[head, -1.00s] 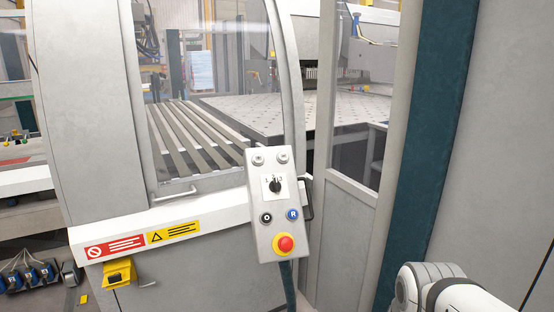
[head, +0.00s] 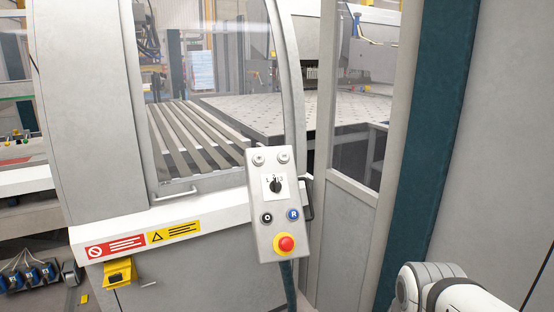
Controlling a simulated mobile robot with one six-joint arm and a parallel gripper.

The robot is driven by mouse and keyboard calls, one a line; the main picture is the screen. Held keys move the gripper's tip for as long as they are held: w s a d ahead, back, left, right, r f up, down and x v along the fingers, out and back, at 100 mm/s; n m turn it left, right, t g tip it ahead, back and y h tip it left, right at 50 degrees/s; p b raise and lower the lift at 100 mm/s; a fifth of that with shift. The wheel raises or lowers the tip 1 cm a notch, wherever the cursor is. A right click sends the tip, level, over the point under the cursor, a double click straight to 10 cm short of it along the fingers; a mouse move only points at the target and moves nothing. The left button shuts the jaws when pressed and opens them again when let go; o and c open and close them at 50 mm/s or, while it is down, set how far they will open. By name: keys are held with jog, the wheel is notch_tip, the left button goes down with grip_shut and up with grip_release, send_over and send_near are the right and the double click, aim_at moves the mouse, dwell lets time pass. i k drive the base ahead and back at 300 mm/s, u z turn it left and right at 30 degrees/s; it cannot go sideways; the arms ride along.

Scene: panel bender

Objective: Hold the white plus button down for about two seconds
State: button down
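A grey control box (head: 263,238) stands on a dark post in front of the machine, tilted slightly. Two small whitish round buttons sit at its top, a left one (head: 258,160) and a right one (head: 284,158). Their marks are too small to read, so I cannot tell which is the plus button. Below are a black selector knob (head: 275,186), a black button (head: 267,218), a blue R button (head: 292,215) and a red emergency stop (head: 285,244) on yellow. Part of my white arm shows at the lower right, apart from the box. My gripper is out of view.
The machine's clear door (head: 205,80) with a handle (head: 178,194) is behind the box. A black side handle (head: 309,198) is at the box's right. A yellow foot-level unit (head: 118,272) is at lower left. A dark teal column (head: 430,130) rises at the right.

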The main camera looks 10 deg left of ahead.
aim_at(259, 158)
jog(key=u, duration=2.3)
jog(key=k, duration=0.7)
jog(key=z, duration=1.65)
jog(key=i, duration=0.95)
